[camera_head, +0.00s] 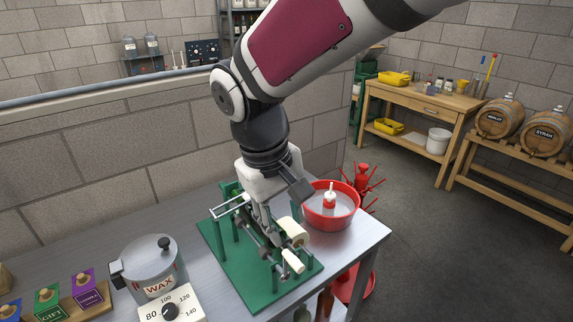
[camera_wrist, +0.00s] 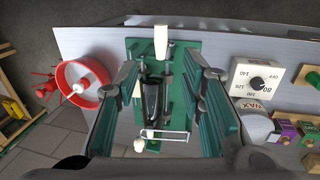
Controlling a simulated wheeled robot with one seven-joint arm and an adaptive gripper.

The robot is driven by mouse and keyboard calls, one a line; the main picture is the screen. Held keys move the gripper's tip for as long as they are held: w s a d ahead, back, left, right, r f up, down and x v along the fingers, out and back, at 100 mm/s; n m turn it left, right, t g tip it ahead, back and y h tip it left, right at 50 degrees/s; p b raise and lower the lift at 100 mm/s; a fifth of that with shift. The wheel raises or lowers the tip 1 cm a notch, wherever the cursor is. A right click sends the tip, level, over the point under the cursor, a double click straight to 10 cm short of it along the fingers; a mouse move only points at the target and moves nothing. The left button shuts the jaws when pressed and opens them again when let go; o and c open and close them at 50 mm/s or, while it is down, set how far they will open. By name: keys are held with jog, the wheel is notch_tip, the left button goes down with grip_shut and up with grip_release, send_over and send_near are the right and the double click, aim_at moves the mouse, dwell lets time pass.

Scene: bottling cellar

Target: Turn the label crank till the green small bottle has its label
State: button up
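The label machine has a green base plate (camera_head: 262,287) with green posts and metal rollers, and stands on the metal table. Its crank has a cream grip (camera_head: 293,261) at the front, which appears at the top of the wrist view (camera_wrist: 161,40). A cream label roll (camera_head: 292,232) sits at its right side. A dark small bottle (camera_wrist: 152,101) lies on the rollers; its green colour and any label cannot be made out. My gripper (camera_head: 266,235) is low over the machine, pointing down. In the wrist view its fingers (camera_wrist: 162,88) are wide apart with nothing gripped.
A red tub (camera_head: 330,214) stands right of the machine, close to the table's right edge. The wax pot (camera_head: 152,268) and its dial box (camera_head: 172,306) are at the left, with coloured label blocks (camera_head: 47,301) beyond. A wooden bench (camera_head: 420,105) and barrels stand farther back.

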aim_at(293, 260)
jog(key=f, duration=0.3)
jog(key=d+f, duration=0.1)
jog(key=f, duration=0.3)
jog(key=w+f, duration=0.1)
jog(key=f, duration=0.3)
jog(key=shift+w+d+f, duration=0.1)
jog(key=shift+d+f, duration=0.1)
jog(key=shift+d, duration=0.2)
grip_shut()
